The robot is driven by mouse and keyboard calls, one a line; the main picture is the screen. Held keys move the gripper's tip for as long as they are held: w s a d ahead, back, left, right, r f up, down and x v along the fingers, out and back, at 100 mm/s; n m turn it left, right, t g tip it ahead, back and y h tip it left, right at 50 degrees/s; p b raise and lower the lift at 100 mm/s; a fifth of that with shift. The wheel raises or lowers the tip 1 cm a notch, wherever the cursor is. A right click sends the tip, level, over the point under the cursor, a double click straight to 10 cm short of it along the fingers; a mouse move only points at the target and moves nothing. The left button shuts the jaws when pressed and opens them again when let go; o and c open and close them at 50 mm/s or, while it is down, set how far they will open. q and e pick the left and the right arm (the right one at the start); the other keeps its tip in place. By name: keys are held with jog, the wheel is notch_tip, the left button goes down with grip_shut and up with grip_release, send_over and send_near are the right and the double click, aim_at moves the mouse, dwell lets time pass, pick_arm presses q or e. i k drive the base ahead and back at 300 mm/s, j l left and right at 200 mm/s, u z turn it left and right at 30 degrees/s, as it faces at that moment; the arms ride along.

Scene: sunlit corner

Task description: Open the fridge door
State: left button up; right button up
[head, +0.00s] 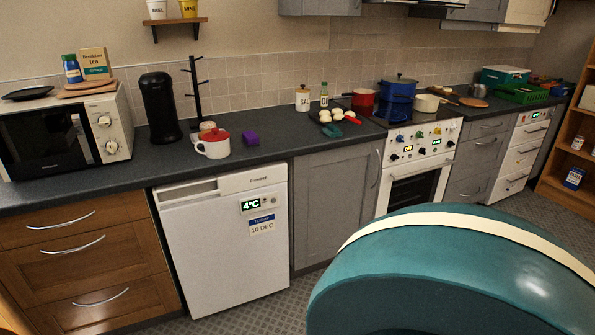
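The fridge (225,245) is a white under-counter unit below the dark worktop, left of centre in the head view. Its door looks shut. A green display reading 4°C (250,205) sits on the upper right of its front, with a date label below it. A recessed strip (188,191) runs along the top left of the front. Neither of my grippers is in view.
Wooden drawers (85,255) stand left of the fridge, a grey cupboard (333,205) right of it. A large teal rounded shape with a cream band, unclear what, fills the lower right close by. Patterned floor (270,315) shows in front of the fridge.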

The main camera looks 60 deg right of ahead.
aim_at(228, 248)
jog(key=z, duration=1.6)
